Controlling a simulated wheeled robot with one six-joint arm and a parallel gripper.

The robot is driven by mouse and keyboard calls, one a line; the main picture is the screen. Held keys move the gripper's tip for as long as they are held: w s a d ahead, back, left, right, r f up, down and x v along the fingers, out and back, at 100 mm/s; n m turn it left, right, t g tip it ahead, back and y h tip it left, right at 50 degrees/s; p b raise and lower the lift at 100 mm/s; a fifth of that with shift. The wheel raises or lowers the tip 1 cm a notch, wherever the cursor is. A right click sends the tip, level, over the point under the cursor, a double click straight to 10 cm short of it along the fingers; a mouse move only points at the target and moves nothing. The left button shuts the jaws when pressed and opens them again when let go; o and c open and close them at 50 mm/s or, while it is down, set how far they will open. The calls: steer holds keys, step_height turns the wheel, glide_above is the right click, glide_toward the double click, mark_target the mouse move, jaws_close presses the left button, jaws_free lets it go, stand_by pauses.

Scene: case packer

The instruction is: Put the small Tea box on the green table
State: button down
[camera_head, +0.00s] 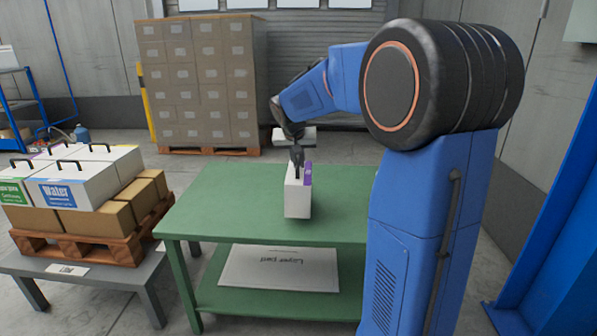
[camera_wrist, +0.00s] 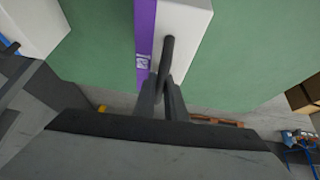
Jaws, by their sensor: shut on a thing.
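The small box (camera_head: 297,199) is white with a purple side and has a dark handle on top; I cannot read the name Tea on it. My gripper (camera_head: 297,155) is above it, shut on its handle. In the wrist view the fingers (camera_wrist: 161,92) close around the dark handle, beside the box's white top (camera_wrist: 188,30) and purple side (camera_wrist: 145,35). The box is upright over the middle of the green table (camera_head: 225,205). I cannot tell whether its bottom touches the tabletop.
A pallet (camera_head: 85,247) with a white Water box (camera_head: 82,188) and brown cartons (camera_head: 140,196) stands on a grey table at the left. A layer pad (camera_head: 280,268) lies on the green table's lower shelf.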

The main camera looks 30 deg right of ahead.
steer(key=shift+f, duration=1.8)
steer(key=c, duration=1.8)
jaws_free()
steer(key=v, duration=1.2)
steer(key=s+a+f+n+y, duration=0.1)
steer(key=s+a+f, duration=0.3)
steer(key=s, duration=0.7)
steer(key=s+a+f+n+y, duration=0.1)
steer(key=s+a+f+n, duration=0.2)
steer(key=s, duration=0.9)
steer(key=s+a+f+n+y, duration=0.2)
steer(key=s+a+f, duration=0.4)
steer(key=s, duration=0.6)
steer(key=shift+s+a+f+n, duration=0.1)
steer(key=shift+a+f+n, duration=0.15)
steer(key=shift+a, duration=0.5)
steer(key=shift+r, duration=0.1)
